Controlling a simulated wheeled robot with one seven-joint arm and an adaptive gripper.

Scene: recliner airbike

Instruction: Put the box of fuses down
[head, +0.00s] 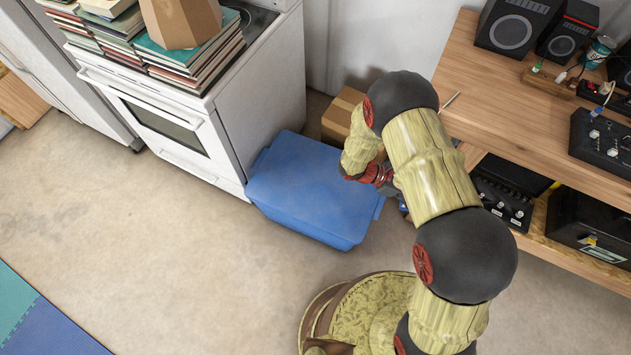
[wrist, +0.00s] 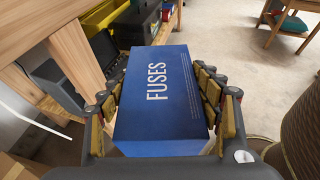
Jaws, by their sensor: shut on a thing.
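The box of fuses (wrist: 160,95) is dark blue with white "FUSES" lettering and fills the middle of the wrist view. My gripper (wrist: 160,88) is shut on it, with one finger along each side. In the head view my arm reaches between the blue bin and the wooden shelf unit. There my wrist and arm hide most of the gripper and the box; only a small bit of blue shows beside the wrist. I cannot tell how high the box is above the floor.
A blue lidded bin (head: 315,188) stands beside the white stove (head: 250,95). A cardboard box (head: 342,112) is behind my arm. The wooden shelf unit (head: 545,125) on the right carries speakers (head: 515,30) and, lower, a black case (head: 590,225).

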